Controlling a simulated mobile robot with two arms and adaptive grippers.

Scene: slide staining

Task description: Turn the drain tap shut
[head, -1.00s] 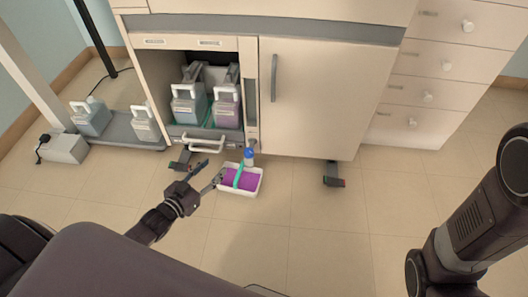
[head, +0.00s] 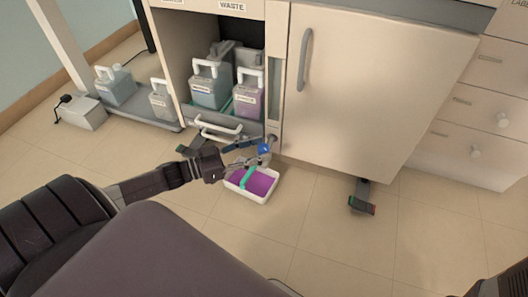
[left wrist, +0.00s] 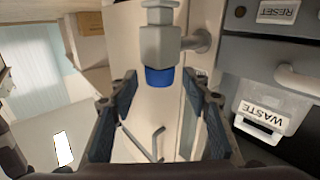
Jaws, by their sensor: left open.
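The drain tap shows in the left wrist view as a grey metal body (left wrist: 160,42) with a blue end (left wrist: 160,77), on a short pipe from the cabinet wall. In the head view its blue part (head: 264,149) shows at the cabinet's lower front, above the tray. My left gripper (head: 257,151) is open, its fingers reaching toward the tap from the left. In the left wrist view the two fingers (left wrist: 160,92) stand on either side of the blue end, with gaps visible. Part of the tap is hidden by the fingers in the head view. My right gripper is out of view.
A white tray (head: 246,195) with purple contents and a teal strip sits on the floor below the tap. Waste jugs (head: 210,88) stand in the open cabinet bay above a white handle (head: 219,130). A closed door (head: 365,85) is at right. Floor in front is clear.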

